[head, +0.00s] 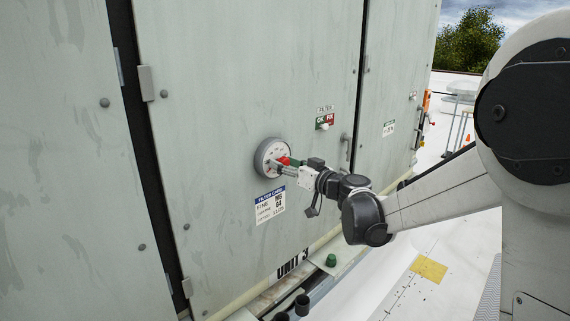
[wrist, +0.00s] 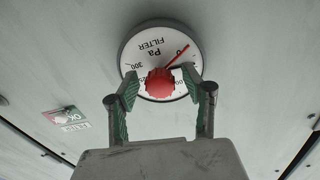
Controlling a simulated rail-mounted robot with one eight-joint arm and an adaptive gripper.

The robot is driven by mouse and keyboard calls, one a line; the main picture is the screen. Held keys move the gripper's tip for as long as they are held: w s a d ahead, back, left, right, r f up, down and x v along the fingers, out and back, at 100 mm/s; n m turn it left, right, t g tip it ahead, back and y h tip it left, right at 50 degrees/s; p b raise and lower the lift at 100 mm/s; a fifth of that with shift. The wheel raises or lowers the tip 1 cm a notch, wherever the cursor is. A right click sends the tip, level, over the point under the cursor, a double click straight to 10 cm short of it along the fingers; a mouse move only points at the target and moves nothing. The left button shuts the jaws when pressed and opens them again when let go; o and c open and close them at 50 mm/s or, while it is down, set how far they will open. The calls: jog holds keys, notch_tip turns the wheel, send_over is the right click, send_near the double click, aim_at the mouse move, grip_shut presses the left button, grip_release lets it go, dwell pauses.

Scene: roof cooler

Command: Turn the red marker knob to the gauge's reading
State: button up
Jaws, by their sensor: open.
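The round white gauge (head: 268,157) is mounted on the pale green cabinet door in the head view. In the wrist view the gauge (wrist: 133,62) appears upside down, with "Pa FILTER" on its face. A red pointer (wrist: 177,56) slants from near the knob to the upper right, close to the 0 mark. My gripper (wrist: 158,80) is open, with one green-padded finger on each side of the knob. I cannot tell whether the fingers touch it.
A blue-headed filter card (head: 270,206) is below the gauge. A green and red OK/FIX tag (head: 324,121) is to its upper right, above a door handle (head: 346,140). A ledge with a green knob (head: 331,260) and dark cups (head: 302,304) runs along the cabinet's foot.

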jog(key=shift+c, duration=0.4)
grip_shut()
jog(key=shift+f+m+b, duration=0.1)
jog(key=shift+m+b, duration=0.2)
jog(key=shift+b, duration=0.1)
jog(key=shift+m+b, duration=0.8)
jog(key=shift+m, duration=0.1)
jog(key=shift+m+b, duration=1.15)
jog(key=shift+m, duration=1.05)
